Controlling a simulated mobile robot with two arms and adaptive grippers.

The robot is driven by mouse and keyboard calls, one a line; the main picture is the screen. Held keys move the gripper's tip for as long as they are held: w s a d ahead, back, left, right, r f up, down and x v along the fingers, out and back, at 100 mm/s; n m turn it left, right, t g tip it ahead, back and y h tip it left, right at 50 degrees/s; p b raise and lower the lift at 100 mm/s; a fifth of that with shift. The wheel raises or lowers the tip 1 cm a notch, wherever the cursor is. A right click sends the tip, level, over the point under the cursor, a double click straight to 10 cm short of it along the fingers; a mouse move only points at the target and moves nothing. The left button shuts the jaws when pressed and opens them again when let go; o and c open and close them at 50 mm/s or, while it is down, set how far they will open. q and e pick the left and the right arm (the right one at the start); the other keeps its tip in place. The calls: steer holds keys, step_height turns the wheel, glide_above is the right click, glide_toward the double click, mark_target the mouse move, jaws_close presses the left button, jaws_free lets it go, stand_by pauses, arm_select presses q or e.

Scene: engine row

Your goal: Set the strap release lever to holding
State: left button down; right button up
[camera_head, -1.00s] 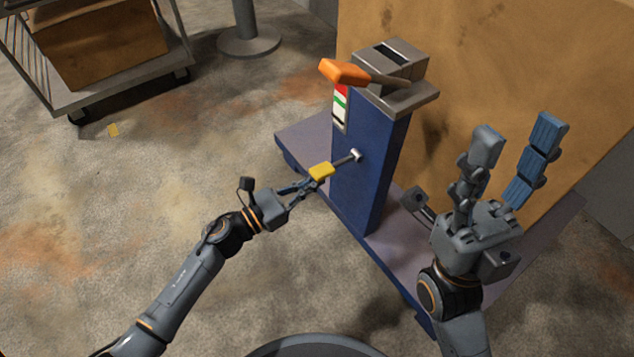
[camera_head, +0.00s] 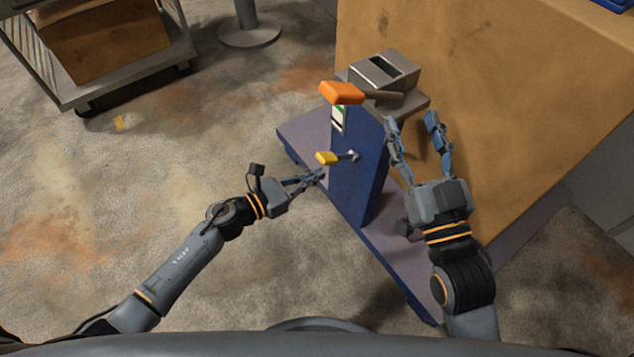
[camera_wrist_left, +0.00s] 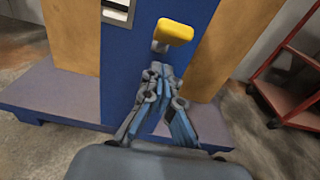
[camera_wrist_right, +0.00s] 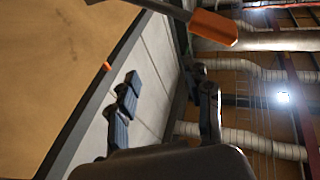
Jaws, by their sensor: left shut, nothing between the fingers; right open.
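A blue post (camera_head: 355,190) carries two levers. The lever with a yellow handle (camera_head: 326,158) sticks out of its front face on a thin metal rod. The lever with an orange handle (camera_head: 341,92) lies across the grey head of the post. I cannot tell which is the strap release lever. My left gripper (camera_head: 321,175) is shut and empty, just below the yellow handle. The left wrist view shows the yellow handle (camera_wrist_left: 174,32) beyond the fingertips, apparently apart from them. My right gripper (camera_head: 411,122) is open and empty beside the post, below the orange lever (camera_wrist_right: 214,27).
A strip of red, green and white (camera_head: 338,118), partly hidden, marks the post below the orange handle. A large tan crate (camera_head: 500,90) stands behind the post on a purple-grey base (camera_head: 305,140). A cart with a box (camera_head: 105,40) stands at the back left.

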steer(key=s+d+f+g+h+p, duration=0.2)
steer(key=s+f+g, duration=0.3)
steer(key=f, duration=0.4)
steer(key=s+d+f+g+h+p, duration=0.2)
steer(key=s+d+f+g+p, duration=0.1)
steer(key=f+g, duration=0.55)
arm_select(q)
steer(key=r, duration=0.1)
steer(key=r+y+p, duration=0.1)
steer(key=r+g, duration=0.1)
steer(key=shift+w+d+p, duration=0.25)
steer(key=shift+p, duration=0.05)
arm_select(e)
steer(key=s+d+f+g+h, duration=0.1)
steer(key=s+d+f+g, duration=0.1)
steer(key=s, duration=0.6)
steer(key=shift+s+d+f+m+g, duration=0.15)
steer(key=shift+f+m+g, duration=0.25)
steer(key=shift+g, duration=0.45)
arm_select(q)
steer(key=shift+r, duration=0.1)
arm_select(e)
steer(key=shift+r, duration=0.1)
